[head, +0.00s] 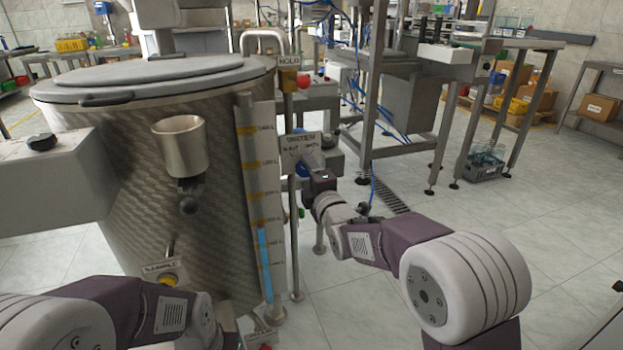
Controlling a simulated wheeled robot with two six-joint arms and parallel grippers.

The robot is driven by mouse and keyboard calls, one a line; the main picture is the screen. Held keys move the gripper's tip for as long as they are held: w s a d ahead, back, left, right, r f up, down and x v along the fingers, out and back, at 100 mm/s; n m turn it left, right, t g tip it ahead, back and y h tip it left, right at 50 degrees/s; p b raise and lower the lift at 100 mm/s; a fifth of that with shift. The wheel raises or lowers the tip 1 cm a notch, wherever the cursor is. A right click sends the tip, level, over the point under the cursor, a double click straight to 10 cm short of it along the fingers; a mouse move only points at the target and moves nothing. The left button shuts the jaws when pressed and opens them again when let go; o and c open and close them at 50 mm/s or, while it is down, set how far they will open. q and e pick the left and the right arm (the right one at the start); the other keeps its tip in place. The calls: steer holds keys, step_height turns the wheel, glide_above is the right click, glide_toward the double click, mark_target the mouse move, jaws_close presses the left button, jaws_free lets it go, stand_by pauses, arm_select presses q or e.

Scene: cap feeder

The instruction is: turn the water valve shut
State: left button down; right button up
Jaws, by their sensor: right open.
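The water valve's blue handle (301,170) shows just below the WATER sign (299,141), right of the tank's level gauge. My right gripper (311,163) is at the valve, open, with its fingers pointing up and away from me. The fingers partly cover the handle. I cannot tell whether they touch it or which way the handle is turned. My left arm comes in at the bottom left and its wrist ends near the bottom edge. Its fingers do not show.
The large steel tank (215,250) fills the left, with a metal cup (180,146) on its front and a SAMPLE sign (163,267) lower down. The level gauge (251,175) shows blue low in its tube. A red knob (303,82) is above the valve.

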steer(key=p+v, duration=0.2)
steer(key=v, duration=0.6)
steer(key=shift+s+r, duration=0.1)
